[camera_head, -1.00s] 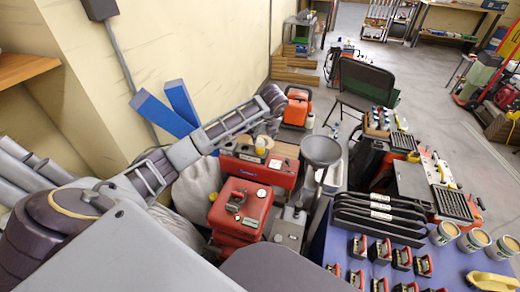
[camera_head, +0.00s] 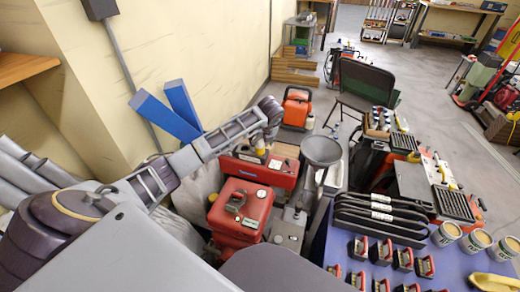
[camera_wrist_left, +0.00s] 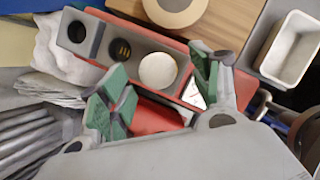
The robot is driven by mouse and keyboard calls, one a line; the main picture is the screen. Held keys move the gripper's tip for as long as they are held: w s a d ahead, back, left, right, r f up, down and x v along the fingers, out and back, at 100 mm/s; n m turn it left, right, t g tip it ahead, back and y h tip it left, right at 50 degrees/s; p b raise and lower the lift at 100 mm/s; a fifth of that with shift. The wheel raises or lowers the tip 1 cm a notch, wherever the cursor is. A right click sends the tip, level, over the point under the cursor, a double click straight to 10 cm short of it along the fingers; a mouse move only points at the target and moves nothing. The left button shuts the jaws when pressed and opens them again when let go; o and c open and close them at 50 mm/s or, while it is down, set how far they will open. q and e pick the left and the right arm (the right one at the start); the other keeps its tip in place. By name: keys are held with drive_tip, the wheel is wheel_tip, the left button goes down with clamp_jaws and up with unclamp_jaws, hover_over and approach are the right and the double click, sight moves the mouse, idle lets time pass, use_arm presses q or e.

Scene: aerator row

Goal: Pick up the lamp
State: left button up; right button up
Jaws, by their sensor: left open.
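I cannot tell for sure which thing is the lamp. A red box (camera_head: 258,170) stands beyond the red canister (camera_head: 240,208), with a small yellow-topped item (camera_head: 260,146) on it. My left arm reaches over this area from the left, and its fingers are not clear in the head view. In the left wrist view my left gripper (camera_wrist_left: 160,97) is open, its green pads apart with nothing held between them. Behind them are a red surface (camera_wrist_left: 154,117) and a grey panel (camera_wrist_left: 122,50) with round fittings. My right gripper is not in view.
A grey funnel (camera_head: 321,151) stands right of the red box. An orange case (camera_head: 297,106) and a black chair (camera_head: 365,90) are farther back. The blue table (camera_head: 338,244) at right is crowded. Blue beams (camera_head: 165,116) lean on the wall. Open floor lies at upper right.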

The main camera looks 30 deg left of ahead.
sight(260, 146)
use_arm(q)
drive_tip(key=x, duration=0.3)
drive_tip(key=shift+s+f+b, duration=0.15)
drive_tip(key=shift+f+b, duration=0.15)
drive_tip(key=shift+f, duration=0.2)
drive_tip(key=c, duration=0.8)
drive_tip(key=shift+c, duration=1.6)
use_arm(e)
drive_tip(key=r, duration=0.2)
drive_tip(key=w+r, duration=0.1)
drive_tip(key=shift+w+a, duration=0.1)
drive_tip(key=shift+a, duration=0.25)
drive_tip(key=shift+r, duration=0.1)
